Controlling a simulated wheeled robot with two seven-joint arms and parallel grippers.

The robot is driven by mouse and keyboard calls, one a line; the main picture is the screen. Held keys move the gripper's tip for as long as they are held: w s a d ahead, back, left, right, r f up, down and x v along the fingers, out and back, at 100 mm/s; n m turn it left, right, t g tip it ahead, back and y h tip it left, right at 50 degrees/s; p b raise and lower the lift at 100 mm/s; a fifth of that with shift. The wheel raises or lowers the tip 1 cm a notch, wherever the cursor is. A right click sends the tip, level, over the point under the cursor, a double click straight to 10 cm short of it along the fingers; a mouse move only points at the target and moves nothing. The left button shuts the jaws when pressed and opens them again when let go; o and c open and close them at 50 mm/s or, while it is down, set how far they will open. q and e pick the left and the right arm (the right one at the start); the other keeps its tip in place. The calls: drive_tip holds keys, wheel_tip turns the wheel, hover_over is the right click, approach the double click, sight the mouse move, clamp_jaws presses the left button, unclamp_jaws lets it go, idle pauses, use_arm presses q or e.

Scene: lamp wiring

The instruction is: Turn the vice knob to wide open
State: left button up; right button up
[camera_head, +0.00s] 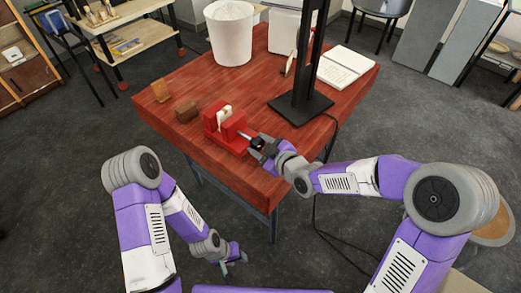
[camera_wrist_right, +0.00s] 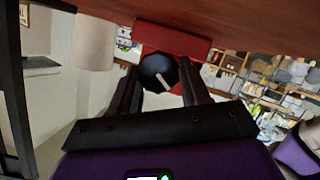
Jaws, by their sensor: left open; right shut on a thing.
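The red vice (camera_head: 226,132) stands near the front edge of the red wooden table, with a small white piece (camera_head: 224,114) at its jaws. In the right wrist view the black round knob (camera_wrist_right: 156,70) with a pale pointer mark sits in front of the red vice body (camera_wrist_right: 185,42). My right gripper (camera_head: 257,142) reaches the vice from the right and is shut on the knob, one finger on each side of it. The gripper largely hides the knob in the head view. My left gripper (camera_head: 232,262) is open and empty, low in front of the table.
A black lamp stand (camera_head: 300,105) is close behind my right gripper, with a cable running off the table edge.

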idle(0.4)
drive_tip(key=o, duration=1)
drive_tip(key=shift+o, duration=0.2)
drive_tip(key=shift+d, duration=0.1)
drive_tip(key=shift+t, duration=0.3)
drive_tip(key=p+v, duration=0.1)
drive_tip(key=v, duration=0.5)
drive_tip(key=shift+r, duration=0.15)
drive_tip(key=shift+s+d+r+p, duration=0.1)
drive_tip(key=shift+s+d+p, duration=0.3)
drive_tip(key=shift+s, duration=0.2)
